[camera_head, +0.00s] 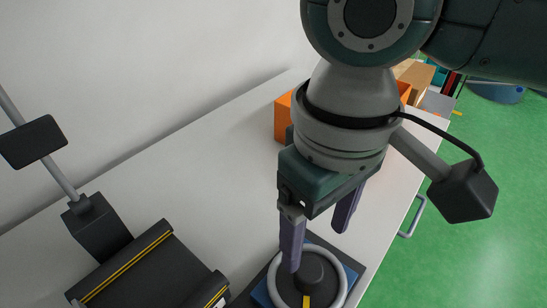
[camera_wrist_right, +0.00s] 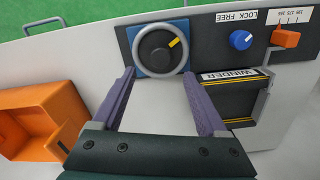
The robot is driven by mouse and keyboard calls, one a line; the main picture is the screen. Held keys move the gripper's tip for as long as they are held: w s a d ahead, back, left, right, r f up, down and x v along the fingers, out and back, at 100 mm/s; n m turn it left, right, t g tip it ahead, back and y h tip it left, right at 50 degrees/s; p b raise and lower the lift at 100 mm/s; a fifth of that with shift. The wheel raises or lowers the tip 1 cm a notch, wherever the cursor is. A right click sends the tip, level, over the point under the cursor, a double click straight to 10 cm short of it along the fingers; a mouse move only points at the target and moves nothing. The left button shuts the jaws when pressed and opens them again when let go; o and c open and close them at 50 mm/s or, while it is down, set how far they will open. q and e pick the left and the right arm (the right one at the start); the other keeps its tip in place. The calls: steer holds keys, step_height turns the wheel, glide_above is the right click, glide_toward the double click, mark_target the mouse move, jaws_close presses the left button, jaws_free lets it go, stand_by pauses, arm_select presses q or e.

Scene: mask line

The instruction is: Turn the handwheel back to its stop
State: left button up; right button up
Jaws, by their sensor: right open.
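The handwheel (camera_head: 312,270) has a light grey ring, a dark hub with a yellow mark, and a blue square base. It stands at the bottom of the head view, partly cut off. In the right wrist view the handwheel (camera_wrist_right: 157,50) shows whole, its yellow mark pointing to the upper right. My right gripper (camera_head: 316,246) is open and empty, its purple fingers pointing down at the wheel. In the right wrist view the fingertips (camera_wrist_right: 159,74) are spread to either side of the wheel's near edge; contact cannot be told. My left gripper is out of view.
Beside the wheel are a blue LOCK/FREE knob (camera_wrist_right: 241,40), an orange slider (camera_wrist_right: 286,38) on a scale, and a dark WINDER unit (camera_wrist_right: 228,98). An orange bin (camera_wrist_right: 40,118) stands on the white bench (camera_head: 190,180). A dark roller unit (camera_head: 150,270) is at lower left.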

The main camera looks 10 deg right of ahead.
mark_target(310, 269)
step_height(310, 269, down, 8)
steer(key=shift+r+b, duration=0.1)
steer(key=shift+b, duration=0.7)
jaws_close()
